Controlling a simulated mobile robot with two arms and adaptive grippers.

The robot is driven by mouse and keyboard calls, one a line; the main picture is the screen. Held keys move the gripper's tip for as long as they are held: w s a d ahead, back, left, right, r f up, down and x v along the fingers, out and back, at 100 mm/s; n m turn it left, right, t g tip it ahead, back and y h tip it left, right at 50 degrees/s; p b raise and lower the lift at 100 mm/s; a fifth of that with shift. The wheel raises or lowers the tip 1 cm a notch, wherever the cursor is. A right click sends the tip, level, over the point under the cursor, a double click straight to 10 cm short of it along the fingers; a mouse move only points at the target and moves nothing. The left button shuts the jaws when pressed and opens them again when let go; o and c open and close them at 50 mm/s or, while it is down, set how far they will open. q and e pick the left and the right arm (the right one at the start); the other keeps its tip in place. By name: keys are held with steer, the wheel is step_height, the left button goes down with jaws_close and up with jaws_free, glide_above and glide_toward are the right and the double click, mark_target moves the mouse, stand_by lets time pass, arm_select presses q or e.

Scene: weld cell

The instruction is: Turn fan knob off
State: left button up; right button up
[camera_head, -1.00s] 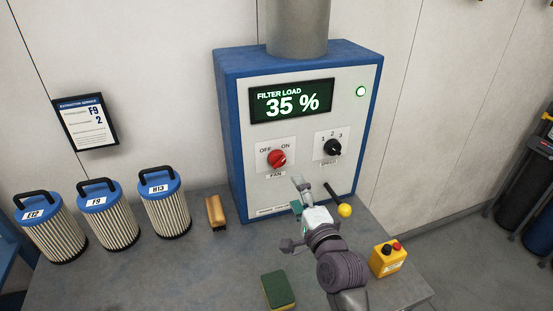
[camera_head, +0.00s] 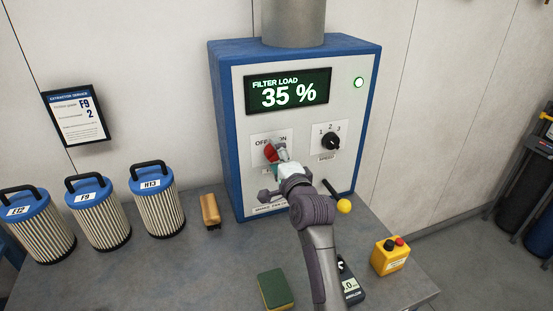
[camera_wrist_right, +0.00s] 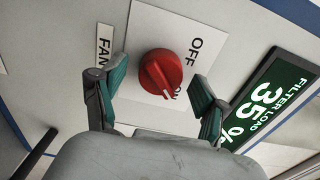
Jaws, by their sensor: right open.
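The red fan knob (camera_head: 271,153) is on the front of the extraction unit (camera_head: 354,110), partly hidden by my right gripper in the head view. In the right wrist view the whole knob (camera_wrist_right: 160,73) shows, and its pointer ridge points toward the partly covered ON label. The OFF label (camera_wrist_right: 195,43) is clear of it. My right gripper (camera_head: 277,160) is in front of the knob. In the wrist view its two fingers (camera_wrist_right: 158,95) are spread, one on each side of the knob, with visible gaps and no clear contact. My left gripper is not in view.
The black speed knob (camera_head: 330,141) is right of the fan knob. A lever with a yellow ball (camera_head: 344,206) sticks out below it. A yellow button box (camera_head: 390,256), a sponge (camera_head: 275,288), a brush (camera_head: 210,211) and filter cartridges (camera_head: 157,205) stand on the bench.

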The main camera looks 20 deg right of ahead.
steer(key=shift+c, duration=1.4)
steer(key=c, duration=0.9)
